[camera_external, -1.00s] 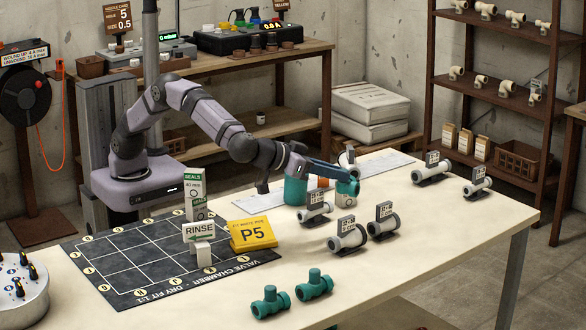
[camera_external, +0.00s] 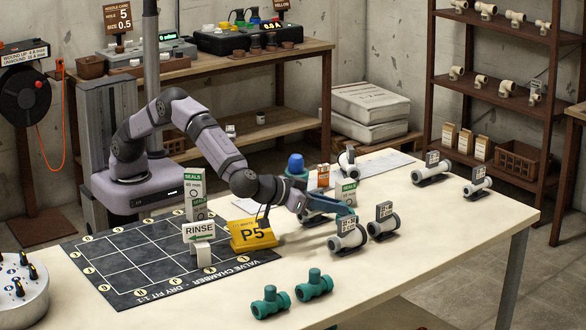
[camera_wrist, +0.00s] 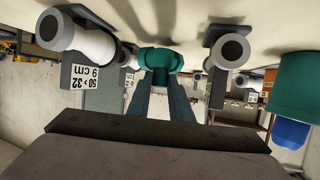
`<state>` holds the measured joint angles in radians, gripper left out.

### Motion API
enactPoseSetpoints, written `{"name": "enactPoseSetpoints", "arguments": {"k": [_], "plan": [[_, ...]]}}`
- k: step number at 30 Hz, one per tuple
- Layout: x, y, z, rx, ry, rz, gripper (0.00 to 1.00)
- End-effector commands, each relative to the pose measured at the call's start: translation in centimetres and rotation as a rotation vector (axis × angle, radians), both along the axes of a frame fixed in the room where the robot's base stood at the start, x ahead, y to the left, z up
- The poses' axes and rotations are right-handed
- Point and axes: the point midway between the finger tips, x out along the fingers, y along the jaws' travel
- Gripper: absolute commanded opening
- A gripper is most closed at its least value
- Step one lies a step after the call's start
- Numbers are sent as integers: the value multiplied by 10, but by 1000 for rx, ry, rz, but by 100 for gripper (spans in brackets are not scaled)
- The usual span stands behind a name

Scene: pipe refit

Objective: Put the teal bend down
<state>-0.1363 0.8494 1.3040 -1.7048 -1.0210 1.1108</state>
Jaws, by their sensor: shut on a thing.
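My gripper (camera_external: 340,214) is shut on the teal bend (camera_wrist: 160,58), which sits between the fingertips in the wrist view. In the outside view the gripper is low over the right half of the table, among the grey-white pipe pieces, and the bend (camera_external: 347,220) shows only as a small teal patch at the fingertips. I cannot tell whether it touches the table. A dark grid mat (camera_external: 135,262) marked "VALVE CHAMBER DRY FIT 1:1" lies on the left of the table.
Labelled pipe pieces (camera_external: 347,238) (camera_external: 383,224) stand close to the gripper. A teal bottle with a blue cap (camera_external: 296,163) stands behind. Two teal tees (camera_external: 270,303) (camera_external: 314,286) lie at the front. The right front table is clear.

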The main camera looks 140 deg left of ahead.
Motion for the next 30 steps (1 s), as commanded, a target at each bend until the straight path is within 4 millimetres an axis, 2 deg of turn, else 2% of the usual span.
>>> {"name": "enactPoseSetpoints", "arguments": {"k": [3, 16, 17, 18, 19, 30], "plan": [[0, 0, -9, 0, -1, 0, 0], [0, 0, -13, 1, 1, 0, 0], [0, 0, -13, 0, 1, 0, 24], [0, 0, -13, 0, 0, 0, 34], [0, 0, -13, 0, 0, 0, 38], [0, 0, -10, 0, -2, 0, 38]]}}
